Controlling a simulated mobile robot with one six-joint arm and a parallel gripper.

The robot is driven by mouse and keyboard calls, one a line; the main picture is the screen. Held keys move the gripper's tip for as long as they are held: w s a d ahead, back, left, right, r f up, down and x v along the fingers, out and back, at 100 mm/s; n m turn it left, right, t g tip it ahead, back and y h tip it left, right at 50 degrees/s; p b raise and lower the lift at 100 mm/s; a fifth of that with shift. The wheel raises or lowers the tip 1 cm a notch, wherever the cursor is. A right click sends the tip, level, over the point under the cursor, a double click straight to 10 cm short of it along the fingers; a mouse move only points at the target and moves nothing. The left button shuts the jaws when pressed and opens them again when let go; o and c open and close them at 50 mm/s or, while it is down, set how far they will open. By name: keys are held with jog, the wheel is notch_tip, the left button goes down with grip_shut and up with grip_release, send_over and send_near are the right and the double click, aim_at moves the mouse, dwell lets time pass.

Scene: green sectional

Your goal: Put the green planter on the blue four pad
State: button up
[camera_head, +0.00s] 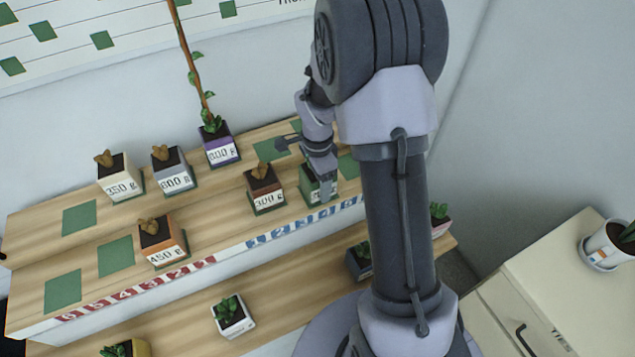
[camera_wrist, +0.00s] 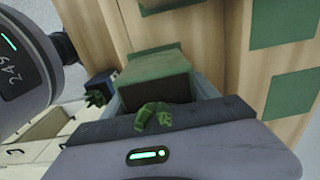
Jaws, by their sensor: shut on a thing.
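The green planter (camera_head: 312,190) is at the front right of the upper wooden shelf in the head view, partly hidden by my gripper. My gripper (camera_head: 322,180) reaches down from above and is shut on it. In the wrist view the planter (camera_wrist: 155,78) sits between the jaws, with a small green plant (camera_wrist: 154,115) at its top. I cannot tell whether its base touches the shelf. Blue numbers (camera_head: 296,227) run along the shelf's front edge on the right. The small digits are hard to read, so I cannot tell which pad is blue four.
Bare green pads lie behind (camera_head: 270,150) and right (camera_head: 348,166) of the planter. Several labelled planters, including a purple one (camera_head: 221,154) with a tall stem, stand further left. Red numbers (camera_head: 135,288) mark the left edge.

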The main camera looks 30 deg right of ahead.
jog(key=shift+s, duration=0.1)
jog(key=shift+f, duration=0.15)
jog(key=o, duration=1.6)
notch_tip(320, 180, up, 13)
jog(key=p, duration=0.3)
jog(key=shift+f, duration=0.2)
jog(key=s+a+r+n+t, duration=0.2)
jog(key=s+a+r+n, duration=0.25)
jog(key=r, duration=0.25)
jog(key=s+a+r+n+t, duration=0.1)
jog(key=s+a+r+n, duration=0.3)
jog(key=r, duration=0.3)
jog(key=s+a+n+t, duration=0.1)
jog(key=s, duration=0.3)
jog(key=s+a+r+n+t+y, duration=0.1)
jog(key=s+a+n, duration=0.1)
jog(key=s, duration=0.2)
jog(key=s+a+r+n+y, duration=0.1)
jog(key=s+n, duration=0.1)
jog(key=s, duration=0.1)
jog(key=shift+s+a+t, duration=0.4)
